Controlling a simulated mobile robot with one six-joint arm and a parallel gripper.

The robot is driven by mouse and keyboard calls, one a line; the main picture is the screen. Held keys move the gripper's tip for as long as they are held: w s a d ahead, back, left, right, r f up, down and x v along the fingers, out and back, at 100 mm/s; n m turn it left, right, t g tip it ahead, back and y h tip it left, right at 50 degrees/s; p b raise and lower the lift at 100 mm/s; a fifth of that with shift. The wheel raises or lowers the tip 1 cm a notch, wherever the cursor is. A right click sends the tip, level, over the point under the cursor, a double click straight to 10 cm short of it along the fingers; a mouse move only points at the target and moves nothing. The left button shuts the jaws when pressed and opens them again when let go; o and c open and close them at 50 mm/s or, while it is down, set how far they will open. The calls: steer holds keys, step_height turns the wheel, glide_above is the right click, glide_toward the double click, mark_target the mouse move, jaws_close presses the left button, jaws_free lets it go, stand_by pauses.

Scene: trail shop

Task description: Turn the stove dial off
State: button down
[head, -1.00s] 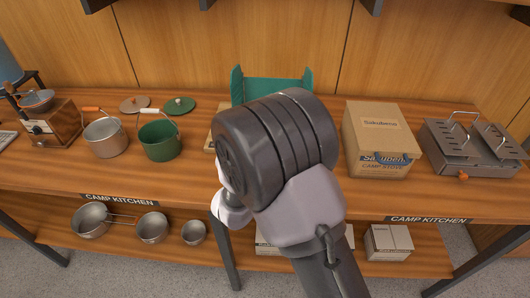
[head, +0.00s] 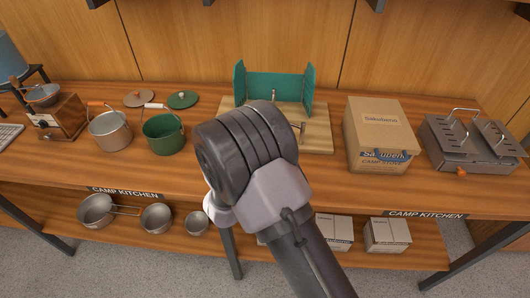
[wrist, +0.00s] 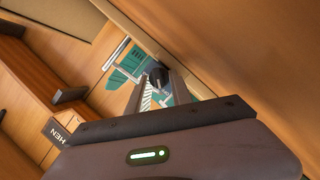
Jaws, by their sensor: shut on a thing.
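A stove with a green windscreen (head: 272,88) stands on a wooden board (head: 318,137) at the middle of the counter, partly hidden behind my arm. In the wrist view the windscreen's green panels (wrist: 118,78) show beyond my fingers. My gripper (wrist: 160,84) is shut on a small dark round knob (wrist: 157,74), which looks like the stove dial. How far the dial is turned cannot be told. In the head view my arm hides the gripper's fingers and the dial.
A cardboard camp stove box (head: 375,130) and a grey metal burner (head: 470,145) with an orange knob stand to the right. A green pot (head: 164,134), a metal pot (head: 110,132) and a wooden grinder (head: 58,120) stand left. Pans and boxes fill the lower shelf.

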steer(key=c, duration=1.5)
jaws_free()
steer(key=shift+w, duration=0.1)
steer(key=p+v, duration=0.4)
steer(key=v, duration=1.3)
steer(key=shift+s+a, duration=0.15)
steer(key=shift+s, duration=0.05)
